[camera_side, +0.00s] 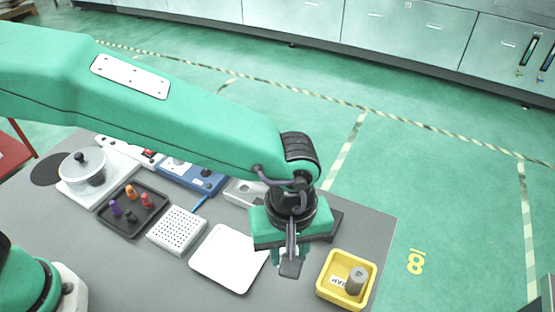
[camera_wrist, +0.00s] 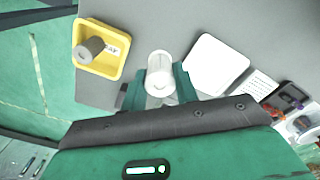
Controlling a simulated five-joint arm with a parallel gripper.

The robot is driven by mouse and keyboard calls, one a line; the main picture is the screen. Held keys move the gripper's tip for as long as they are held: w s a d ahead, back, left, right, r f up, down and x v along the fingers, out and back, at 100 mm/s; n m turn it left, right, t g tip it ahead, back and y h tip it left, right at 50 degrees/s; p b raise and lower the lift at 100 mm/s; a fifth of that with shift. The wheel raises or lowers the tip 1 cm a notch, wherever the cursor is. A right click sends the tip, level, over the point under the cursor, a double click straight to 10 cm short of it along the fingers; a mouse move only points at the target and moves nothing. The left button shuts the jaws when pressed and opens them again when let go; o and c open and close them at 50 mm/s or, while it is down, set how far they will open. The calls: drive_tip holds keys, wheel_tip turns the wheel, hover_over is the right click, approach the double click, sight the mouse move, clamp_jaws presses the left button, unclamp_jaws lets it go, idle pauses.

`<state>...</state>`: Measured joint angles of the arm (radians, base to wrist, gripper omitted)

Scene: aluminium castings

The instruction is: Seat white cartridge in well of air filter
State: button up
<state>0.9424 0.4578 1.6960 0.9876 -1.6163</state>
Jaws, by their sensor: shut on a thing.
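The white cartridge (camera_wrist: 160,66) is a pale cylinder in the wrist view. It sits between the green fingers of my gripper (camera_wrist: 163,88), which is shut on it. In the side view my gripper (camera_side: 290,262) hangs over the right part of the table, between the white plate and the yellow bin; the cartridge is hidden there behind the fingers. I cannot pick out the air filter or its well for certain. A pale grey block (camera_side: 240,192), partly covered by my arm, stands behind the white plate.
A white plate (camera_side: 228,260) lies left of my gripper. A yellow bin (camera_side: 329,290) with a grey cylinder (camera_side: 356,280) in it stands right. Farther left are a white perforated block (camera_side: 177,230), a dark tray (camera_side: 120,222) with coloured pegs, and a blue unit (camera_side: 205,182).

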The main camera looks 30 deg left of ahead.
drive_tip(key=shift+r, duration=0.65)
drive_tip(key=shift+d, duration=0.1)
drive_tip(key=w+d+r, duration=0.2)
drive_tip(key=w+d, duration=0.2)
drive_tip(key=w, duration=0.1)
drive_tip(key=shift+w+d, duration=0.15)
drive_tip(key=shift+w, duration=0.05)
idle(0.3)
drive_tip(key=shift+w+a+f, duration=0.6)
drive_tip(key=shift+w+f, duration=1.25)
drive_tip(key=shift+w+a+f, duration=0.55)
drive_tip(key=shift+w+f, duration=1.25)
drive_tip(key=shift+w+a+f, duration=0.6)
drive_tip(key=shift+w+f, duration=1.25)
drive_tip(key=shift+f, duration=0.15)
drive_tip(key=o, duration=0.9)
drive_tip(key=shift+o, duration=0.2)
